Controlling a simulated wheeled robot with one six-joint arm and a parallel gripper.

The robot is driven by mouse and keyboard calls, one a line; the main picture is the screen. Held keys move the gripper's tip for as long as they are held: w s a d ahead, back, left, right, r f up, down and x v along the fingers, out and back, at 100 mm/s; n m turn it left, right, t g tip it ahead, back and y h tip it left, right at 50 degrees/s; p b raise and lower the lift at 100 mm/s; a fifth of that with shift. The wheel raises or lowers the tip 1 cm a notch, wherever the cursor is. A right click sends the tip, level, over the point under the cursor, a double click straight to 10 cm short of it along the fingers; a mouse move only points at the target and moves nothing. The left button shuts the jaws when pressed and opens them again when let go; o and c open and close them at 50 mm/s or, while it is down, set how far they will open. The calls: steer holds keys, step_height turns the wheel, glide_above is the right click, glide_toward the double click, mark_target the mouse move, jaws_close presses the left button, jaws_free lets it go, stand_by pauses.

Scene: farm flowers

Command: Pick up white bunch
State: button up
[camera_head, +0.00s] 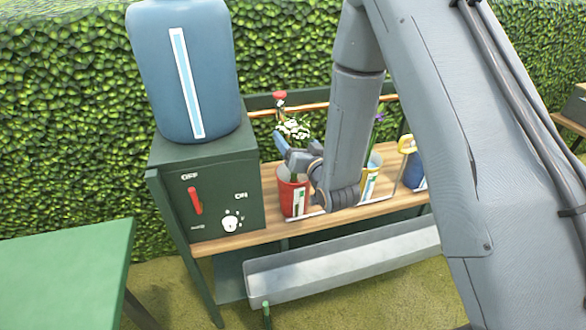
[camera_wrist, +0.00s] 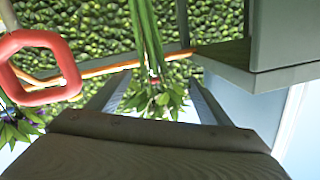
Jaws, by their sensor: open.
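The white bunch (camera_head: 292,128) is a cluster of small white blossoms. In the head view it stands above a red bucket (camera_head: 292,196) on the wooden shelf. My gripper (camera_head: 284,150) is right at the bunch, just below its blossoms. In the wrist view my gripper (camera_wrist: 155,92) is open, its jaws apart on either side of green stems and leaves (camera_wrist: 150,40). White blossoms do not show clearly there, so I cannot tell whether these stems belong to the white bunch. My arm hides part of the shelf.
A green box with switches (camera_head: 210,190) carries a blue tank (camera_head: 185,70) left of the bunch. A yellow-handled blue bucket (camera_head: 415,170) and purple flowers (camera_head: 378,119) stand to the right. A grey trough (camera_head: 340,262) hangs in front. In the wrist view, a red loop (camera_wrist: 65,62) is left.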

steer(key=x, duration=0.2)
steer(key=p+x, duration=0.1)
steer(key=x, duration=0.1)
steer(key=p+x, duration=0.1)
steer(key=shift+w+d, duration=0.2)
steer(key=shift+w, duration=0.35)
steer(key=shift+c, duration=0.2)
steer(key=shift+r, duration=0.1)
steer(key=c, duration=1.6)
steer(key=shift+c, duration=0.2)
steer(key=shift+r+b, duration=1.05)
steer(key=shift+r, duration=3.95)
